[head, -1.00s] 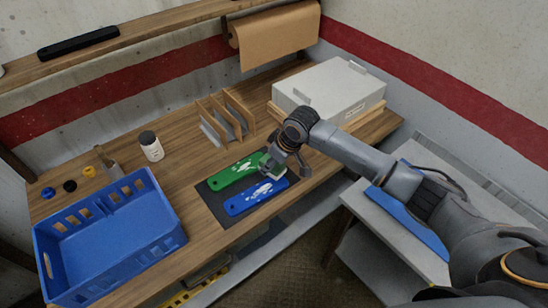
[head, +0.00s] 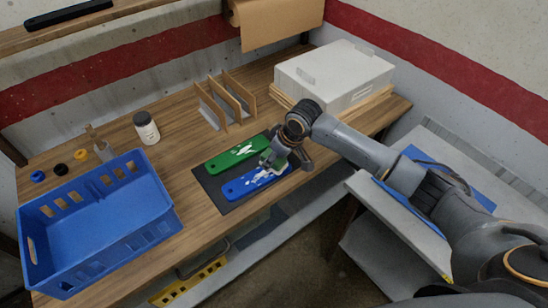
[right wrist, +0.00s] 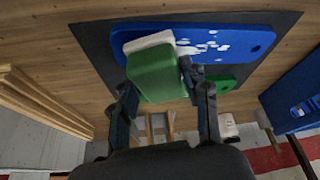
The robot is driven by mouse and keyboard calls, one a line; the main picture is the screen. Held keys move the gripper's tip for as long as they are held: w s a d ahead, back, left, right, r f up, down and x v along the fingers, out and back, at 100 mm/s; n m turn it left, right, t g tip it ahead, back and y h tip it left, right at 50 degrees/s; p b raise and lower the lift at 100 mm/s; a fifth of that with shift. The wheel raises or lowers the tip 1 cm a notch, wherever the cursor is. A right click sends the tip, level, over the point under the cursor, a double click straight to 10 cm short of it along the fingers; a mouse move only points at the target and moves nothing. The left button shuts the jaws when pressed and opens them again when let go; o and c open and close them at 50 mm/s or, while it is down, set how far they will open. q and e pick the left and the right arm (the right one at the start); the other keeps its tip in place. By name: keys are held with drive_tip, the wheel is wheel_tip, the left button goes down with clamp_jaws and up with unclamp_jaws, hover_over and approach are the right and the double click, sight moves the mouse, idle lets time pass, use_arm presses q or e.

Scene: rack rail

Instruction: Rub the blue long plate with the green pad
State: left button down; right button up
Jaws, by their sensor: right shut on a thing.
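The blue long plate (head: 240,188) lies on a dark mat (head: 211,187) on the wooden bench, with white patches on its face. It also shows in the right wrist view (right wrist: 240,40). A green long plate (head: 222,161) with white marks lies beside it, farther back on the mat. My right gripper (head: 276,162) is over the right end of the blue plate. In the right wrist view it is shut on the green pad (right wrist: 157,75), whose white face is toward the blue plate; I cannot tell whether they touch. My left gripper is not in view.
A blue crate (head: 107,268) stands at the bench's left front. A white bottle (head: 147,129), several small caps and a brush (head: 102,149) stand behind it. A wooden divider rack (head: 226,100) and a pale box (head: 333,75) are at the back.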

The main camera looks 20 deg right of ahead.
drive_tip(key=shift+f+b, duration=0.35)
drive_tip(key=shift+f, duration=0.65)
idle(0.6)
